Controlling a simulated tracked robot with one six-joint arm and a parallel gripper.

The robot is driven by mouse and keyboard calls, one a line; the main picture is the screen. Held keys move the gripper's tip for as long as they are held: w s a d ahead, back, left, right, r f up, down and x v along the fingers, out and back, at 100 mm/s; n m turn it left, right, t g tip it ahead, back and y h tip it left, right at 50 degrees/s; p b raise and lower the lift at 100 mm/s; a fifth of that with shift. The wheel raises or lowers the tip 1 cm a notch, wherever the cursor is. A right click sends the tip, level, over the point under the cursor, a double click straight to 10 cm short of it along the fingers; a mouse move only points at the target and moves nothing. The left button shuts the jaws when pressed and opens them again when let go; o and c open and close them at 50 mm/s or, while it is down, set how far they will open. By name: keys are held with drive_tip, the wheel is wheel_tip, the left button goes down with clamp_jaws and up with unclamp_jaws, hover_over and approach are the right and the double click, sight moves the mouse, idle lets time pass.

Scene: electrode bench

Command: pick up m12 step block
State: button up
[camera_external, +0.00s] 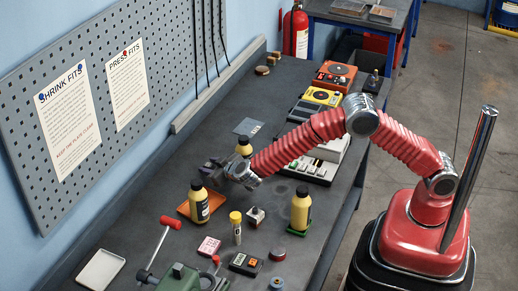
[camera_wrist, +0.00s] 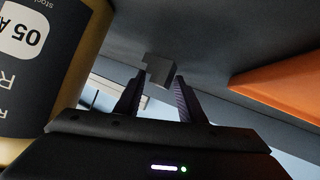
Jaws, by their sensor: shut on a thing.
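The m12 step block (camera_wrist: 158,68) is a small grey stepped piece in the wrist view, held between the tips of my two dark fingers. My gripper (camera_wrist: 152,98) is shut on it. In the external view my gripper (camera_external: 214,170) is low over the bench, between a yellow bottle behind it and another in front. The block cannot be made out there against the grey jaws. I cannot tell whether it is clear of the bench top.
A yellow bottle (camera_external: 199,205) stands on an orange mat (camera_external: 183,209) close to my gripper. Another bottle (camera_external: 244,147) is just behind, and a third (camera_external: 300,211) stands on a green mat.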

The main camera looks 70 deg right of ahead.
sight(210, 166)
clamp_jaws()
wheel_tip(210, 166, up, 10)
idle(0.3)
drive_tip(key=shift+r, duration=0.1)
idle(0.6)
